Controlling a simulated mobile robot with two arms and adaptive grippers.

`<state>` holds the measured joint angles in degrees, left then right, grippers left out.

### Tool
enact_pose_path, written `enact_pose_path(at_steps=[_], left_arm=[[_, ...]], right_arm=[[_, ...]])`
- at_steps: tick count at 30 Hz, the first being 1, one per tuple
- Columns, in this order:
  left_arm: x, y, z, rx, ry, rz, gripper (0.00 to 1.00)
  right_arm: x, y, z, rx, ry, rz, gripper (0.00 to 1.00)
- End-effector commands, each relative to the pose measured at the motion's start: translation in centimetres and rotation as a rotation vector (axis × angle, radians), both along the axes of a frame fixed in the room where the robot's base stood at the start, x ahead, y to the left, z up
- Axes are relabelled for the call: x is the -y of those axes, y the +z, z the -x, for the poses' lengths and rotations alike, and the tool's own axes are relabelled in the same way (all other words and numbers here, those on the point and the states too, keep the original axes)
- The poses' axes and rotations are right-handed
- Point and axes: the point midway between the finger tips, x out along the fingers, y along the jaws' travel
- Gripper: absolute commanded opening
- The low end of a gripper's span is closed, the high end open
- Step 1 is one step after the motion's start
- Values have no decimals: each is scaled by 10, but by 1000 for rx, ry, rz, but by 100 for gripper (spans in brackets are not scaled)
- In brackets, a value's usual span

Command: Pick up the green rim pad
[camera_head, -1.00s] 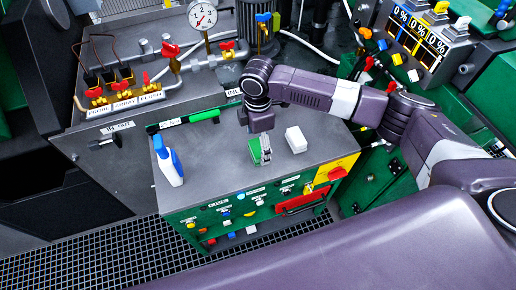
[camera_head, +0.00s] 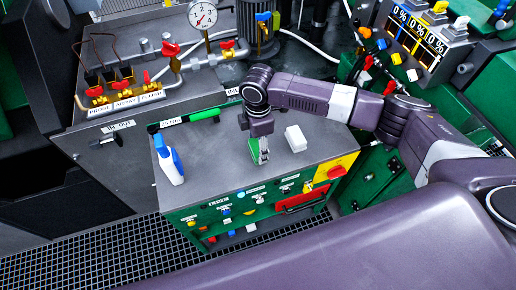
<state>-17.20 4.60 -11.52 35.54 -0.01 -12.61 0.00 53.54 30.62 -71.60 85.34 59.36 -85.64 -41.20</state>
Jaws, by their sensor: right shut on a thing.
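The green rim pad (camera_head: 253,148) stands on the grey top of the cabinet (camera_head: 215,168), near its middle. My right gripper (camera_head: 262,156) points down at the pad from above and is shut on it. The fingers hide part of the pad's right side. I cannot tell whether the pad still touches the cabinet top. My left gripper does not show.
A white block (camera_head: 296,139) stands just right of the gripper. A white and blue spray bottle (camera_head: 170,162) stands at the left edge of the cabinet top. A green-handled tool (camera_head: 203,116) lies along the back edge. Valves and a gauge (camera_head: 202,15) stand behind.

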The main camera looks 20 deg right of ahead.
Motion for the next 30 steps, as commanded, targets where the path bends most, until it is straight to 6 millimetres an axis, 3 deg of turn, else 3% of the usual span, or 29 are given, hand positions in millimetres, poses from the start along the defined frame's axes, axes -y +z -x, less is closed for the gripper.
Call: enact_pose_path(at_steps=[7, 13, 17, 24, 30], left_arm=[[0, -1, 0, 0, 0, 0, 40], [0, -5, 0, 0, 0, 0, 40], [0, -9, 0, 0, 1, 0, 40], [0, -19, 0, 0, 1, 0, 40], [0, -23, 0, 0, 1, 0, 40]], right_arm=[[0, 2, 1, -3, 1, 1, 30], [0, 27, 0, 1, 2, -1, 30], [0, 58, 0, 4, 1, -1, 30], [0, 129, -1, 4, 1, -1, 30], [-1, 173, 0, 2, 1, -1, 30]])
